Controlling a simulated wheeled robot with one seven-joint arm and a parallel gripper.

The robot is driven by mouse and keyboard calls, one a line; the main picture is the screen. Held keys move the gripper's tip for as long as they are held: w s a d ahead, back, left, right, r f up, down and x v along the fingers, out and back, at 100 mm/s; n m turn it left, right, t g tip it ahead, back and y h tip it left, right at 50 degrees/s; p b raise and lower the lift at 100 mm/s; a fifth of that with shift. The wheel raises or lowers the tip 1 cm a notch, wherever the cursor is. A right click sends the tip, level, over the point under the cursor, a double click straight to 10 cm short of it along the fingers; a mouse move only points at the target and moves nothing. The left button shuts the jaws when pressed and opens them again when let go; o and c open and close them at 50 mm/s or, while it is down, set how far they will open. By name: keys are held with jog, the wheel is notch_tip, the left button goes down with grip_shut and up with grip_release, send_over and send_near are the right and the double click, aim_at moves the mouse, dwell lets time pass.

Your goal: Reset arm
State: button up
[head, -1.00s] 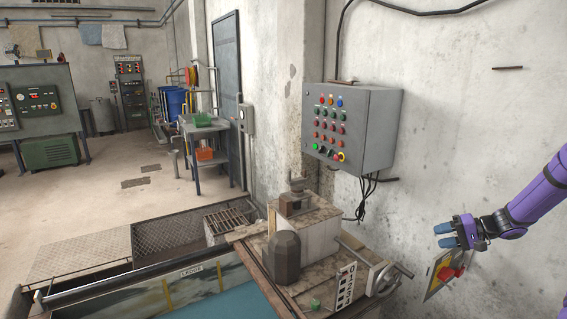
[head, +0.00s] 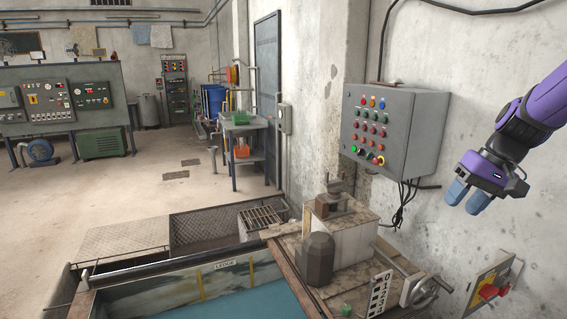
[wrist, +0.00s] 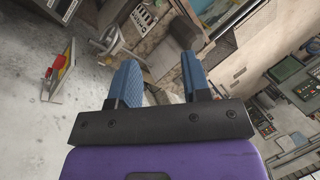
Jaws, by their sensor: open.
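My gripper (head: 467,194) hangs at the right in the head view, in front of the white wall, on my purple arm. Its two blue fingers point down and to the left. In the wrist view the gripper (wrist: 158,82) shows its fingers apart with nothing between them. It is clear of the grey control box (head: 396,130) to its left and above the yellow panel with red knobs (head: 489,290). That yellow panel also shows at the left of the wrist view (wrist: 62,72).
A stone-topped ledge (head: 345,278) carries a dark rounded block (head: 315,259), a handwheel (head: 421,292) and a numbered plate (head: 379,294). A blue-surfaced basin (head: 245,302) lies left of it. Cables hang below the control box. Open floor (head: 150,190) lies farther left.

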jog(key=s+a+r+t+h, duration=0.2)
jog(key=s+a+r, duration=0.1)
jog(key=s, duration=0.7)
jog(key=s+a+r+n+t+h, duration=0.1)
jog(key=s+a+r+h, duration=0.1)
jog(key=s, duration=0.8)
notch_tip(320, 180, up, 2)
jog(key=shift+s+a+r+t, duration=0.1)
jog(key=shift+s+a+t, duration=0.25)
jog(key=shift+a, duration=0.5)
